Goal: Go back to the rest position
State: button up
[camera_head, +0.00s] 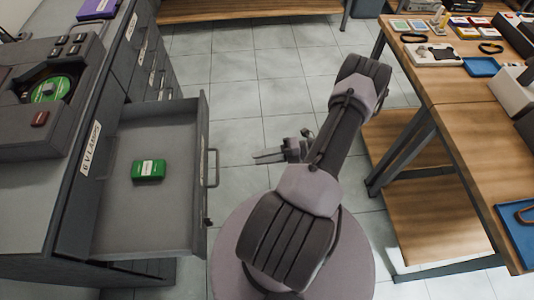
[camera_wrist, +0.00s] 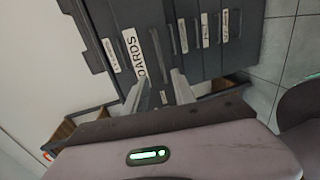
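My gripper (camera_head: 270,156) is at the end of my folded arm, over the floor to the right of the open drawer. In the wrist view my two fingers (camera_wrist: 158,92) stand apart with nothing between them, pointing towards the cabinet front. A small green box (camera_head: 149,170) lies in the open drawer (camera_head: 120,225), and my gripper is clear of both.
The drawer juts from the grey cabinet (camera_head: 75,190) at left; its handle (camera_head: 211,168) faces my arm. A hi-fi unit with a green disc (camera_head: 48,90) sits on top. A wooden table (camera_head: 455,90) with several small items stands at right. Tiled floor (camera_head: 235,70) between is clear.

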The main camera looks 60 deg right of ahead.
jog(key=shift+v, duration=0.85)
jog(key=w+a+r+n+g+h, duration=0.1)
jog(key=w+a+r+n+g, duration=0.3)
jog(key=r+n, duration=0.35)
jog(key=w+a+r+n+g, duration=0.3)
jog(key=w+a+r+n, duration=0.1)
jog(key=r+n, duration=0.35)
jog(key=w+a+r+n+g+h, duration=0.1)
jog(key=w+a+r+n+g, duration=0.25)
jog(key=a+r+n, duration=0.35)
jog(key=s+a+r+n+t+h, duration=0.2)
jog(key=s+a+r+n, duration=0.2)
jog(key=a+r+n, duration=0.3)
jog(key=s+a+r+n+t+h, duration=0.1)
jog(key=s+a+r+n+h, duration=0.2)
jog(key=a+r+n, duration=0.4)
jog(key=a+n, duration=0.2)
jog(key=n, duration=0.4)
jog(key=shift+s+r+n+t, duration=0.25)
jog(key=shift+s+n+t, duration=0.05)
jog(key=shift+s+t, duration=0.1)
jog(key=shift+a, duration=0.1)
